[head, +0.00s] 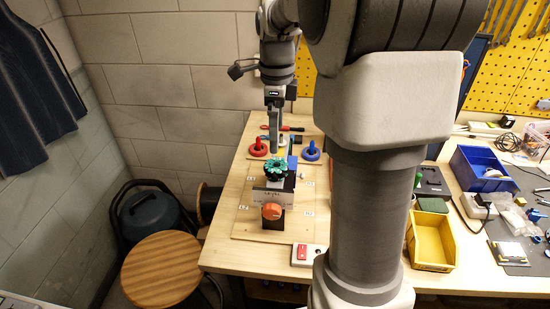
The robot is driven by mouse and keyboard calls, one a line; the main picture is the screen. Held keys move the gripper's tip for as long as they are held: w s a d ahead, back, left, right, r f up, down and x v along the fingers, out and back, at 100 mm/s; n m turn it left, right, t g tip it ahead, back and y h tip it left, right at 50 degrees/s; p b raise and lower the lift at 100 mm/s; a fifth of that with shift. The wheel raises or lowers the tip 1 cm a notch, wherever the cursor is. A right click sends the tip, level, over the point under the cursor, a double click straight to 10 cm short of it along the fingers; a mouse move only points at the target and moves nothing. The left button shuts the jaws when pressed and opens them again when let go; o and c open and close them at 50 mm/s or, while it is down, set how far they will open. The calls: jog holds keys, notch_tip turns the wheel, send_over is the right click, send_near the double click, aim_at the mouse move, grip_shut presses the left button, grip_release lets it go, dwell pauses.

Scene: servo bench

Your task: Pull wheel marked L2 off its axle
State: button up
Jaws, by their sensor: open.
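A small pale block with dark parts (273,192) stands on a wooden board (246,226) on the bench. A green toothed wheel (274,168) sits at its top. An orange round part (272,211) sits at its front, low down. Small pale labels lie on the board beside the block, too small to read for certain. I cannot tell which part is the wheel marked L2, and its axle is not clearly visible. My gripper (275,145) points down above and behind the green wheel, apart from it. It is open with nothing visible in it.
A red ring-shaped piece (258,148) and a blue one (311,151) stand at the back of the board. Yellow (431,241) and blue (480,169) bins stand right. A stool (161,269) is left. My arm hides the bench middle.

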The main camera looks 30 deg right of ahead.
aim_at(276, 163)
notch_tip(276, 163, down, 9)
jog(key=shift+f, duration=0.15)
dwell(0.4)
jog(key=c, duration=1.5)
jog(key=shift+o, duration=0.2)
jog(key=shift+r, duration=0.25)
jog(key=shift+r+p, duration=2.5)
jog(key=shift+r, duration=0.7)
